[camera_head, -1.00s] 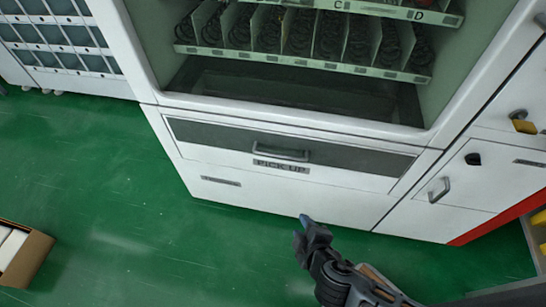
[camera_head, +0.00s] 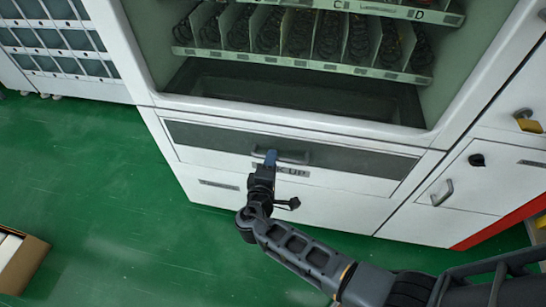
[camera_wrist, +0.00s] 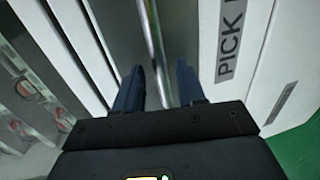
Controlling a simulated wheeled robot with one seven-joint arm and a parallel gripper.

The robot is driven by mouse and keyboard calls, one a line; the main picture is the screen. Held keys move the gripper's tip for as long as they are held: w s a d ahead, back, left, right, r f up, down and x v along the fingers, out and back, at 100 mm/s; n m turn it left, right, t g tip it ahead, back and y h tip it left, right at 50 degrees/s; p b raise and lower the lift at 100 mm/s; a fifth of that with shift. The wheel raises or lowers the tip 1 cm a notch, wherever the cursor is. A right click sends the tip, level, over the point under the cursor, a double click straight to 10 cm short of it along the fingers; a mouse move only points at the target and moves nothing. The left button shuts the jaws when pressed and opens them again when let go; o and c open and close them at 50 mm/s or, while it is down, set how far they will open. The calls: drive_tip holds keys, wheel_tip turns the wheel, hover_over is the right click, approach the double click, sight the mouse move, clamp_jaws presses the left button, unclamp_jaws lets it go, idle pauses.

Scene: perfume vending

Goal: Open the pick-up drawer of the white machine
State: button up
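The white machine (camera_head: 230,215) has a dark pick-up drawer (camera_head: 350,158) low on its front, and its front looks flush with the machine. The drawer's grey bar handle (camera_head: 296,157) sits in its middle, with the "PICK UP" label just below. My gripper (camera_head: 269,160) is at the handle's left part and covers some of the handle and label. In the wrist view the two blue fingertips of my gripper (camera_wrist: 158,82) are apart, with the metal handle (camera_wrist: 152,38) running between them. I cannot tell whether either finger touches it.
A cabinet door with its own handle (camera_head: 441,192) and a yellow padlock (camera_head: 527,121) are to the right. An open cardboard box (camera_head: 22,266) lies on the floor at the lower left. The green floor (camera_head: 120,210) before the drawer is clear.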

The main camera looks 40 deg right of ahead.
drive_tip(key=shift+x, duration=1.35)
drive_tip(key=shift+c, duration=0.3)
clamp_jaws()
